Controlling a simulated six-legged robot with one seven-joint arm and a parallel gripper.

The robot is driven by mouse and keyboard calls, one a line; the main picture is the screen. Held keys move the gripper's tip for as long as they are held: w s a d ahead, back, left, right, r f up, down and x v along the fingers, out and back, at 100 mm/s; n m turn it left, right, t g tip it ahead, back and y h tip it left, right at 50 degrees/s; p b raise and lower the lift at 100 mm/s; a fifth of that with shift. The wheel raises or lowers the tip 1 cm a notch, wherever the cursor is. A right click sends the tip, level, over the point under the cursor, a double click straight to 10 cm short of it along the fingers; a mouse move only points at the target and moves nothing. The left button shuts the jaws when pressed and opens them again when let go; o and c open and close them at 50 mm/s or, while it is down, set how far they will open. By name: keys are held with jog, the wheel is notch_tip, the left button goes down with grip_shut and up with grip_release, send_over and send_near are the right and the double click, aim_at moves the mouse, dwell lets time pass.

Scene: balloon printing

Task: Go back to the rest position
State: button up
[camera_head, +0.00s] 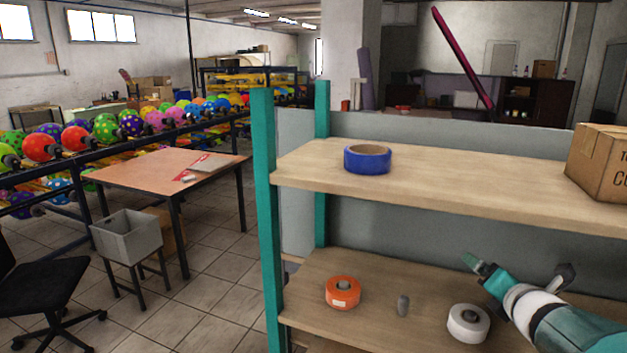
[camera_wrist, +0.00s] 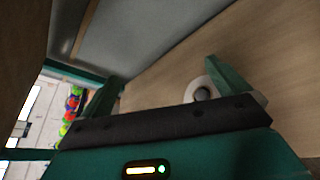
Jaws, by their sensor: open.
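My gripper (camera_head: 518,272) is in front of the right part of the shelving unit, between the upper board (camera_head: 440,183) and the lower board (camera_head: 380,325). Its two teal fingers stand wide apart in the wrist view (camera_wrist: 165,84), with nothing held between them. A white tape roll (camera_head: 468,324) lies on the lower board, left of my wrist in the head view. In the wrist view a white roll (camera_wrist: 197,92) shows beside and partly behind the right finger; I cannot tell whether they touch.
A blue tape roll (camera_head: 367,159) and cardboard box (camera_head: 600,165) are on the upper board. A teal post (camera_head: 265,220) bounds the shelf's left side.

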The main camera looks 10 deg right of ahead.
jog(key=s+a+m+g, duration=0.2)
jog(key=s+a+m, duration=0.1)
jog(key=a+m, duration=0.7)
jog(key=s+a+f+m+g, duration=0.1)
jog(key=s+a+m+g, duration=0.2)
jog(key=a+m, duration=0.7)
jog(key=shift+a+y, duration=0.2)
jog(key=shift+y, duration=0.2)
jog(key=s+a+f+m+g+y, duration=0.1)
jog(key=s+a, duration=0.1)
jog(key=a, duration=0.1)
jog(key=s+a+f+m+g+y, duration=0.1)
jog(key=s+a+m, duration=0.1)
jog(key=s+a, duration=0.1)
jog(key=s+a+f+m+g+y, duration=0.1)
jog(key=s+a+m, duration=0.1)
jog(key=a, duration=0.2)
jog(key=shift+s+a+f+y, duration=0.1)
jog(key=shift+s+a+y, duration=0.1)
jog(key=shift+a+y, duration=0.1)
jog(key=shift+c, duration=0.2)
